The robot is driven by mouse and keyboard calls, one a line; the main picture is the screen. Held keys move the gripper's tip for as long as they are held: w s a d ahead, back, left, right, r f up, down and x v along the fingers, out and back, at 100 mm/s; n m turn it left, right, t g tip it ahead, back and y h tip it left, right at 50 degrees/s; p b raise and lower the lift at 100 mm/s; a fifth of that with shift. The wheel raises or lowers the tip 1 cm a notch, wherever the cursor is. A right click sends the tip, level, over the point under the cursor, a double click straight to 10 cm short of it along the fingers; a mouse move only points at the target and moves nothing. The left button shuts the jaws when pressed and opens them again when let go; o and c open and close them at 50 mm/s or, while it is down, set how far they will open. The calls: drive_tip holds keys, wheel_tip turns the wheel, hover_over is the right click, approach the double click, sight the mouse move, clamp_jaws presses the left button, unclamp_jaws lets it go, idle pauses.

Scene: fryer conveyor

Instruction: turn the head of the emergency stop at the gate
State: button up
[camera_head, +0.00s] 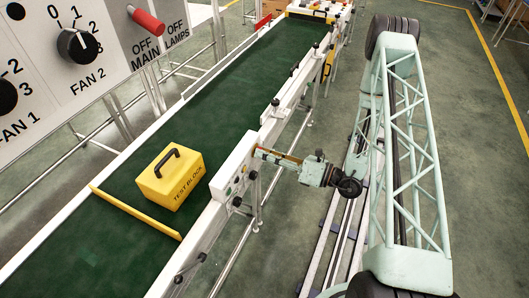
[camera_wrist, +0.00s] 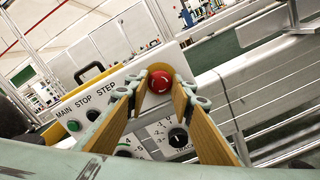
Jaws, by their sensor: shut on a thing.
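The red emergency stop head (camera_wrist: 159,82) is in the wrist view, on the control panel beside the conveyor. Light arrow marks show on its face. My gripper (camera_wrist: 161,85) has its two tan fingers on either side of the head, shut on it. In the head view my gripper (camera_head: 262,153) reaches from the right to the white control box (camera_head: 234,166). There the red head cannot be made out behind the fingers.
A yellow test block (camera_head: 171,177) stands on the green belt (camera_head: 222,92), behind a yellow bar (camera_head: 136,212) across it. The panel also carries a black knob (camera_wrist: 178,138) and a green button (camera_wrist: 73,125). A large switch panel (camera_head: 95,50) fills the upper left.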

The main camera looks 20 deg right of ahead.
drive_tip(key=shift+m, duration=0.5)
drive_tip(key=o, duration=0.8)
drive_tip(key=shift+o, duration=0.2)
drive_tip(key=shift+d, duration=0.1)
drive_tip(key=v, duration=1.2)
idle(0.4)
